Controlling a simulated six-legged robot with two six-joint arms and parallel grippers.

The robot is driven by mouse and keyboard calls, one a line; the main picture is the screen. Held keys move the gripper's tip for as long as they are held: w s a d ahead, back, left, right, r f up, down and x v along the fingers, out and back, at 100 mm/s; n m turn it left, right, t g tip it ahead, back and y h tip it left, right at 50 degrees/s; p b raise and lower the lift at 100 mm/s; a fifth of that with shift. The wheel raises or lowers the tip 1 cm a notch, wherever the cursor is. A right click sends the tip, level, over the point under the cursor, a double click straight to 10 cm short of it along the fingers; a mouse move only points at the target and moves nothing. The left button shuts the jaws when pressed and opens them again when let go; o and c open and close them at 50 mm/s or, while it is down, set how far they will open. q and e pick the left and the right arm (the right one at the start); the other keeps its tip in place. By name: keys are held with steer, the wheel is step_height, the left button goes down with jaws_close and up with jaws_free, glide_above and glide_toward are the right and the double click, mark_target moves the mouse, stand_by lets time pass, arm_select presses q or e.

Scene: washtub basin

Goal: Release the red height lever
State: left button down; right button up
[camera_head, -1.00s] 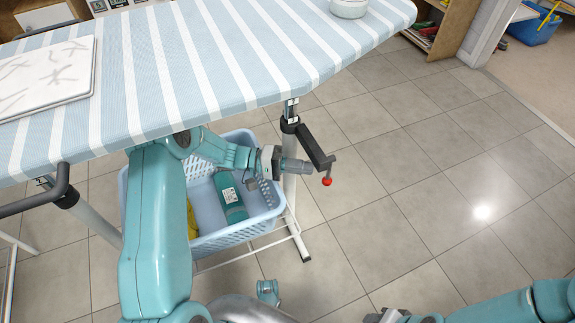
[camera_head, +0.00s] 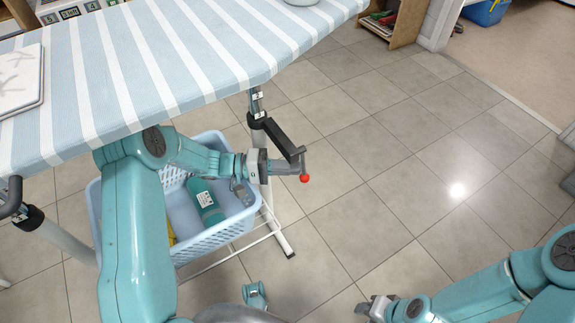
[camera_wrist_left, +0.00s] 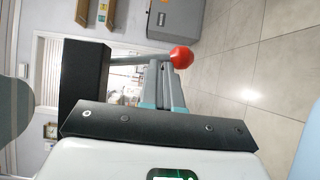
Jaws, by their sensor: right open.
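The red height lever shows its red ball knob (camera_head: 304,179) at the end of a short rod, under the ironing board's right end. In the left wrist view, the red knob (camera_wrist_left: 181,57) and its rod stick out from a black block. My left gripper (camera_head: 296,166) is at the rod beside the knob. In the left wrist view, the left gripper's fingers (camera_wrist_left: 167,68) are close together at the rod and look shut on it, though the contact is partly hidden. My right gripper (camera_head: 369,303) is open and empty, low over the floor at the bottom of the head view.
The striped ironing board (camera_head: 150,62) fills the upper left. A blue laundry basket (camera_head: 222,236) with a green bottle (camera_head: 205,201) stands beneath it, behind my left arm. The tiled floor (camera_head: 400,180) to the right is clear. A wooden shelf (camera_head: 402,24) stands at the back.

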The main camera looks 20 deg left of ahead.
arm_select(q)
steer(key=p+v, duration=0.2)
steer(key=v, duration=1.4)
steer(key=shift+p, duration=0.4)
steer(key=shift+a, duration=0.15)
